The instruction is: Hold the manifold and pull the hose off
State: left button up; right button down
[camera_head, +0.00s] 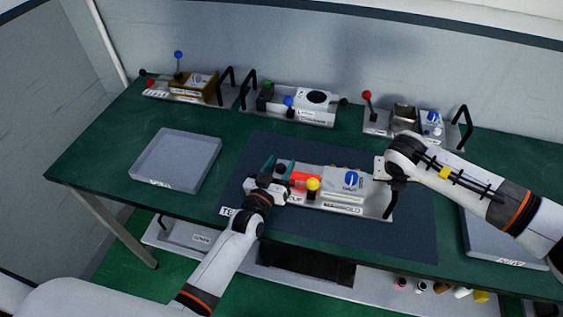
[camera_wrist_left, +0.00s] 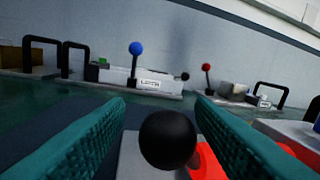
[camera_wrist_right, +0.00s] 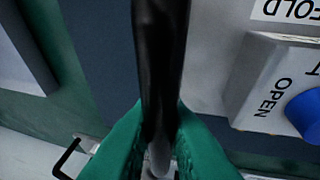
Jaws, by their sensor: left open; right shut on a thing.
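The manifold (camera_head: 345,198), a grey tray-like unit labelled MANIFOLD, lies on the dark mat. It carries a blue knob (camera_head: 351,178), a yellow knob (camera_head: 313,184) and a red part (camera_head: 301,178). My right gripper (camera_wrist_right: 160,135) is shut on the black handle (camera_wrist_right: 160,50) at its right end. My left gripper (camera_wrist_left: 160,125) is open at the left end, its teal fingers on either side of a black ball (camera_wrist_left: 168,138), with a gap on each side. The red part (camera_wrist_left: 207,162) shows just right of the ball. I cannot clearly make out the hose.
Three other units stand along the back: a left one (camera_head: 185,95), a middle one (camera_head: 290,108) and a right one (camera_head: 380,128). An empty grey tray (camera_head: 176,160) lies at left, another tray (camera_head: 485,240) at right. The dark mat (camera_head: 265,150) has free room behind the manifold.

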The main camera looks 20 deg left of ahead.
pick_arm(q)
jog(key=shift+w+d, duration=0.15)
jog(key=shift+w, duration=0.6)
pick_arm(e)
jog(key=shift+f, duration=0.2)
jog(key=shift+s, duration=0.1)
pick_arm(q)
grip_shut()
jog(key=a, duration=0.6)
jog(key=shift+s+f, duration=0.1)
jog(key=shift+s, duration=0.05)
jog(key=shift+a, duration=0.1)
pick_arm(e)
jog(key=shift+d, duration=0.15)
pick_arm(q)
grip_release()
jog(key=shift+a, duration=0.15)
